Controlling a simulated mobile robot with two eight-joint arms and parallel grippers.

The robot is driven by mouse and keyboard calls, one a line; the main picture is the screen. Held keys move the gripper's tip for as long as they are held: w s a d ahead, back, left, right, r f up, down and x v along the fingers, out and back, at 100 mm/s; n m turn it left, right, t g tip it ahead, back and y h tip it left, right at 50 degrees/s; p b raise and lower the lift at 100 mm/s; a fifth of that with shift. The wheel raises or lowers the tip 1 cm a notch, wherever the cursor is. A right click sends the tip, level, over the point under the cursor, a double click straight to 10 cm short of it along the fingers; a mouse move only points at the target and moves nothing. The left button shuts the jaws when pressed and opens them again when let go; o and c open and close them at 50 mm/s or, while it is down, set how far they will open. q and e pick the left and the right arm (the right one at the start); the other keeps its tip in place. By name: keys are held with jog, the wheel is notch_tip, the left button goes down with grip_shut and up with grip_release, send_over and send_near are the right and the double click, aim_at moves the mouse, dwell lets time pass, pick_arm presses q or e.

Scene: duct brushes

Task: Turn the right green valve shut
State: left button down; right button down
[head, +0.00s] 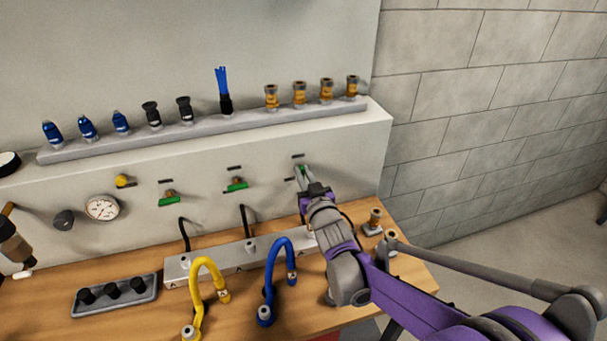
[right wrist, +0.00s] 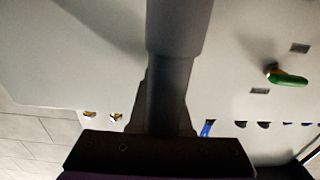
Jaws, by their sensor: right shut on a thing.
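Three green-handled valves are in a row on the light wall panel in the head view. The left green valve (head: 168,198) and the middle green valve (head: 237,184) have handles lying roughly level. At the right green valve (head: 302,169), only a little green shows; the rest is hidden by my right gripper (head: 304,178). That gripper reaches in from the lower right and is shut on the valve's handle. In the right wrist view my gripper fills the centre and hides the held handle; another green valve handle (right wrist: 288,80) shows at the right, apart from the gripper. My left gripper is not in view.
A ledge (head: 210,134) above the valves holds blue, black and brass fittings. Below, a grey manifold block (head: 215,264) with yellow (head: 207,280) and blue (head: 275,275) hoses sits on the wooden bench. A black tray (head: 115,295) lies at left. A gauge (head: 102,208) is on the panel.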

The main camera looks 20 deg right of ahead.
jog(key=m+b, duration=0.2)
jog(key=m, duration=0.4)
jog(key=d+f+m+b, duration=0.1)
jog(key=m+b, duration=0.2)
jog(key=m, duration=0.3)
jog(key=m+b, duration=0.3)
jog(key=m, duration=0.2)
jog(key=shift+d+f+m, duration=0.15)
jog(key=shift+d+m, duration=0.05)
jog(key=shift+m, duration=0.2)
dwell(0.5)
jog(key=c, duration=0.9)
grip_release()
jog(key=shift+o, duration=0.2)
jog(key=shift+s, duration=0.1)
